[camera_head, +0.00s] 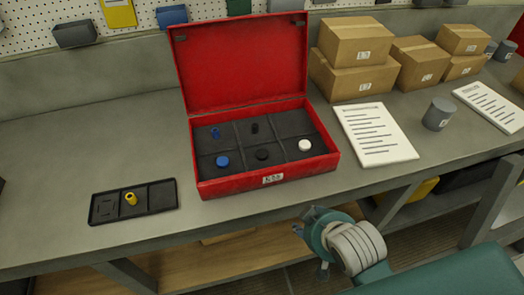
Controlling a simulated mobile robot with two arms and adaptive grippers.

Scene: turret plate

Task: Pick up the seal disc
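An open red case (230,188) stands on the grey workbench with its lid up. Its front row holds a blue disc-like part (222,162), a black disc-like part (262,154) and a white disc-like part (305,145), each in its own compartment. No readable label tells which one is the seal disc. In the back row are a small blue part (215,132) and a small black part (254,128); the back right compartment looks empty. My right arm's end shows at the bottom, below the bench edge, with its gripper (300,231) small and partly hidden. My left gripper is out of view.
A black tray (163,196) with a yellow ring-like part (130,198) lies left of the case. A printed sheet (375,133), grey cup (438,114) and cardboard boxes (356,42) are to the right.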

